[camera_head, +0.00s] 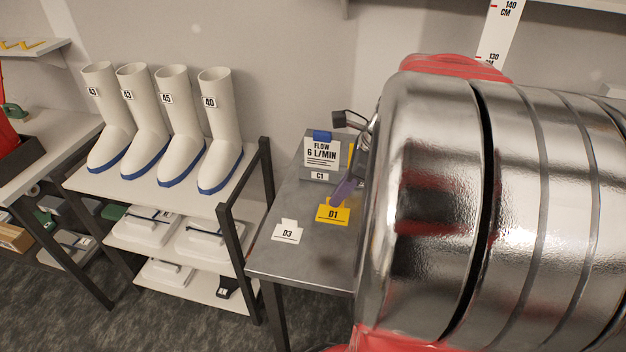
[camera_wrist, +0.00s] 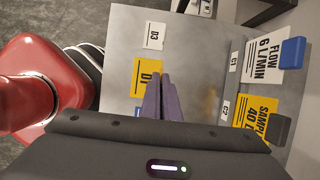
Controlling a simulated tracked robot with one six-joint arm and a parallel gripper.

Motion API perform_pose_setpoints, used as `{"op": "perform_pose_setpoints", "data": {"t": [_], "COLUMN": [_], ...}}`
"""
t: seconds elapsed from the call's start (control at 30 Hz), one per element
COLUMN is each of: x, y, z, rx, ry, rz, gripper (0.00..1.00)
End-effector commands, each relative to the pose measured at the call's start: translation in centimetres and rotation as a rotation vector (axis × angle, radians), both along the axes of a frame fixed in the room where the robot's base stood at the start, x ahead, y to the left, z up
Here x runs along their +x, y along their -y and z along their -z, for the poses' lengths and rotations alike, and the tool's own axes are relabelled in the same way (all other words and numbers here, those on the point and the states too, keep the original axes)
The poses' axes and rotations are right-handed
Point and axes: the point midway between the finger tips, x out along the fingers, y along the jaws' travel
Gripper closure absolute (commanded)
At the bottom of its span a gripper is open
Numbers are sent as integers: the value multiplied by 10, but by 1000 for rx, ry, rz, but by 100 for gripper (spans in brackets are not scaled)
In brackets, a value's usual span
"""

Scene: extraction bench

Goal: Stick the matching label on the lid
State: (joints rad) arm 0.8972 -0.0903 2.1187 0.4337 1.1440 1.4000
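The yellow label D1 (camera_head: 333,214) and the white label D3 (camera_head: 288,232) lie on the grey metal bench. The wrist view also shows D1 (camera_wrist: 146,72) and D3 (camera_wrist: 154,36). My gripper (camera_head: 338,198) has purple fingers pointing down at D1's back edge, where its small tab would be. In the wrist view, the fingers (camera_wrist: 163,77) are very close together and cover part of D1's right side. I cannot tell whether they pinch the tab. A lid is not clearly visible in either view.
A card reading FLOW 6 L/MIN (camera_head: 321,151) stands behind tag C1 (camera_head: 320,176). A yellow SAMPLE card (camera_wrist: 257,117) is near tag C2 (camera_wrist: 226,110). My shiny arm hides the bench's right part. White boots (camera_head: 170,125) stand on a rack at left.

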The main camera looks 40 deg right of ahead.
Motion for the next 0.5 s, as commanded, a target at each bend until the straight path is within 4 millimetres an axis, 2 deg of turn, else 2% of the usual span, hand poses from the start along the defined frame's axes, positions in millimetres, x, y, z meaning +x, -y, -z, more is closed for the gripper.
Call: {"op": "perform_pose_setpoints", "data": {"t": [0.33, 0.5], "x": [0, 4], "y": [0, 0], "z": [-1, -13], "rx": [0, -8], "ry": [0, 1], "rz": [-6, -105], "gripper": [100, 100]}}
